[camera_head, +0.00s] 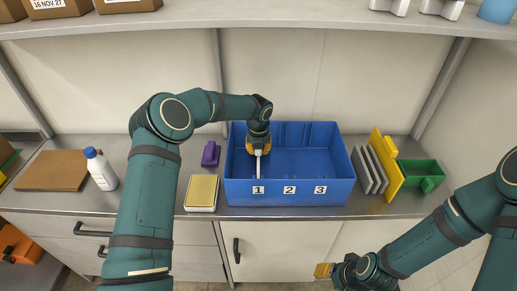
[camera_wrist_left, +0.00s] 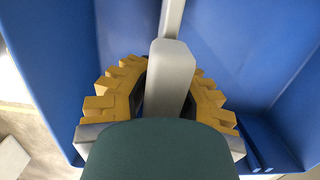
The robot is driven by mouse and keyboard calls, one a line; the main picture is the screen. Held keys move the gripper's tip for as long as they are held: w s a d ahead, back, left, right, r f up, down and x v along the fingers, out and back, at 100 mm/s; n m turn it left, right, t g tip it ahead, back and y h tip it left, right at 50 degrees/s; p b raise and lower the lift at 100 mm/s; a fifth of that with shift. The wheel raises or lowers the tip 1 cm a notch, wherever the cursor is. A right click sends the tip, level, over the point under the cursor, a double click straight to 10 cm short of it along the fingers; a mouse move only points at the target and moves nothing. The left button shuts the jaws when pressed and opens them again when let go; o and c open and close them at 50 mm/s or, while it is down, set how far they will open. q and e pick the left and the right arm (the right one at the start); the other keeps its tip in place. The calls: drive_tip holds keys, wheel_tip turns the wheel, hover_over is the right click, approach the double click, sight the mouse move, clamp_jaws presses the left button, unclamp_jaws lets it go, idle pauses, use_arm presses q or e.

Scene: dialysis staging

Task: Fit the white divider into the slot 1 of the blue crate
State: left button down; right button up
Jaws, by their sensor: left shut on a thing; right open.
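The blue crate (camera_head: 338,194) stands on the counter, with labels 1, 2 and 3 along its front wall. My left gripper (camera_head: 258,148) reaches down inside the crate's left part, behind label 1. It is shut on the white divider (camera_head: 258,168), seen nearly edge-on. In the left wrist view the left gripper (camera_wrist_left: 166,95) has its yellow fingers on both sides of the pale divider (camera_wrist_left: 172,72), with blue crate walls (camera_wrist_left: 62,60) around. The divider's lower edge and its fit in the slot are hidden. My right gripper (camera_head: 323,270) is open and empty, low in front of the counter.
Grey panels (camera_head: 372,170), a yellow board (camera_head: 386,165) and a green bin (camera_head: 422,173) stand right of the crate. On the left are a purple object (camera_head: 211,154), a yellow-topped block (camera_head: 202,191), a white bottle (camera_head: 101,170) and a brown board (camera_head: 55,170). A shelf (camera_head: 270,22) runs above.

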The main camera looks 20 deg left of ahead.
use_arm(q)
drive_tip(key=shift+f, duration=0.1)
drive_tip(key=c, duration=0.9)
unclamp_jaws()
drive_tip(key=r, duration=0.4)
drive_tip(key=s+r, duration=0.1)
drive_tip(key=r, duration=0.7)
drive_tip(key=shift+s+d, duration=0.25)
